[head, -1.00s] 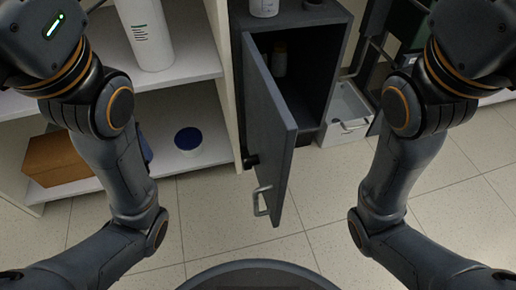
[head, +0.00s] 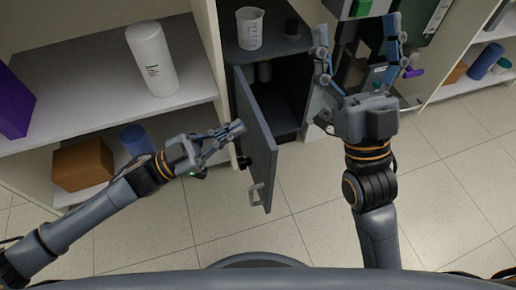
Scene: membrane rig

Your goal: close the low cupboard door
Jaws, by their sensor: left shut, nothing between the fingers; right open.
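The low cupboard (head: 229,42) is dark grey and stands at top centre of the head view. Its door (head: 256,150) is swung wide open toward me, with a metal handle (head: 257,194) low on its outer side. A pale bottle shows inside the dark interior. My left gripper (head: 241,128) is shut and empty, its tips at the left side of the door; I cannot tell whether they touch it. My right gripper (head: 355,22) is open and empty, right of the cupboard, pointing away from me. It hides part of what stands behind it.
A glass beaker (head: 250,28) stands on the cupboard top. White shelves at left hold a white bottle (head: 151,60), a cardboard box (head: 83,164) and a blue cylinder (head: 136,140). More shelving with a blue roll (head: 485,60) is at right. The tiled floor (head: 300,215) is clear.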

